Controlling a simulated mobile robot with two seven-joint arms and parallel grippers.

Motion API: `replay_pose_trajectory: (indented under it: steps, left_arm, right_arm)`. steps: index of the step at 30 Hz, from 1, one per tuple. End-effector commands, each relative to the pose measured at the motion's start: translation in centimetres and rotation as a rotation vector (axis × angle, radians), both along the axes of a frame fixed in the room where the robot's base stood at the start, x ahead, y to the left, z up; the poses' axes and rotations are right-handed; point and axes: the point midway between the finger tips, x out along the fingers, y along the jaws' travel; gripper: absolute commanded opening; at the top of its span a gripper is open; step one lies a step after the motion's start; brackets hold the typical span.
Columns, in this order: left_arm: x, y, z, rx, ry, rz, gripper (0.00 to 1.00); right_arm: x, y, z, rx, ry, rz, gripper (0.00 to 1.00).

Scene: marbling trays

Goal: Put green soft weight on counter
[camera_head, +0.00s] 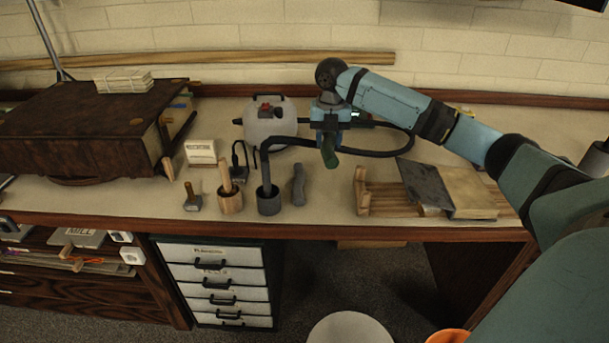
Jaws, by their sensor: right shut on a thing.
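The green soft weight (329,155) hangs from my right gripper (329,139), which points down over the counter (335,205). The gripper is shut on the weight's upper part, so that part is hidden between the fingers. The weight's lower end shows below the fingers; I cannot tell whether it touches the counter. A grey, similarly shaped piece (298,186) stands on the counter to the lower left of it. My left gripper is not in view.
A grey tank (270,124) with a dark hose stands behind and left of the gripper. A dark grey cylinder (268,204) and a wooden pot (230,200) stand at the front left. A wooden rack (381,200) with a leaning slab is at right. Bare counter lies between.

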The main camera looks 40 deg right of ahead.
Motion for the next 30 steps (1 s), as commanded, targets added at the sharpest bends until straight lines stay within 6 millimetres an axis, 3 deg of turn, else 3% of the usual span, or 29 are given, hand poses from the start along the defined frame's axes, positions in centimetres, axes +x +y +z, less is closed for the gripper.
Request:
replay_pose_trajectory:
  steps: [6, 12, 22, 30]
  left_arm:
    - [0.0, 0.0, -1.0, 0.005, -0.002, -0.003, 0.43]
    - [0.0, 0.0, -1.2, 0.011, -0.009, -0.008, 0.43]
    - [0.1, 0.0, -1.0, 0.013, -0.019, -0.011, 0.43]
    - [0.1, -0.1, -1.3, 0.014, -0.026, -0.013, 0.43]
  right_arm:
    - [-0.1, 0.1, -6.3, 0.0, 0.004, 0.0, 0.04]
    - [-0.1, 0.0, -10.8, 0.0, 0.001, -0.001, 0.04]
    - [0.0, 0.1, -13.6, 0.001, -0.001, -0.001, 0.04]
    - [0.0, 0.0, -18.0, 0.0, 0.0, -0.001, 0.04]
